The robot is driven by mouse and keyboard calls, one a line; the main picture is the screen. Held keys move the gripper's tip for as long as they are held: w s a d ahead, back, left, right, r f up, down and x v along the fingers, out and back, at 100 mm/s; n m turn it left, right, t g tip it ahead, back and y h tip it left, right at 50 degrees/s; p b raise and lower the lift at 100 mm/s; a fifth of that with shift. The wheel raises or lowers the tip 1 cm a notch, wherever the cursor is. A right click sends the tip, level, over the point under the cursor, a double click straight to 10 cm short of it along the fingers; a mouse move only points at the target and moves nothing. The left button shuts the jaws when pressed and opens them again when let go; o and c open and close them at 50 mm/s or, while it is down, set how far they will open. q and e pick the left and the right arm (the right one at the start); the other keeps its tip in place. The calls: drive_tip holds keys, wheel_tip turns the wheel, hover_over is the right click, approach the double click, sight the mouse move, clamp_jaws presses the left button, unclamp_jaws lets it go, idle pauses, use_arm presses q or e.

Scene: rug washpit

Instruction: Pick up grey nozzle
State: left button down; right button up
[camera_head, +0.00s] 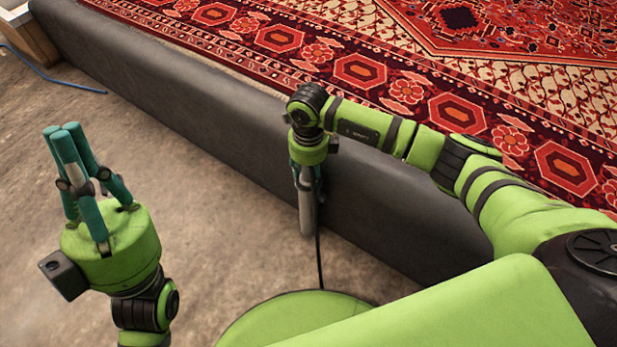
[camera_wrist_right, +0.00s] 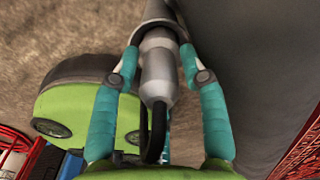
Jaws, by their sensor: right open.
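The grey nozzle (camera_head: 306,213) is below my right gripper in the head view, close to the dark grey wall, with a thin black hose beside it. In the right wrist view the nozzle (camera_wrist_right: 158,62) lies between the two teal fingers of my right gripper (camera_wrist_right: 160,50). The fingers flank it on both sides, and its black hose curves back toward the palm. My right gripper (camera_head: 308,178) points down and is open around the nozzle. My left gripper (camera_head: 72,140) points up at the left, away from the nozzle; its finger gap is unclear.
A long dark grey wall (camera_head: 180,98) runs diagonally beside the nozzle. A red patterned rug (camera_head: 400,65) lies beyond it. The brown floor (camera_head: 215,235) is bare between my grippers. A blue hose (camera_head: 60,80) lies at the far left near a wooden box (camera_head: 28,38).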

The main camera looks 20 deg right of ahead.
clamp_jaws()
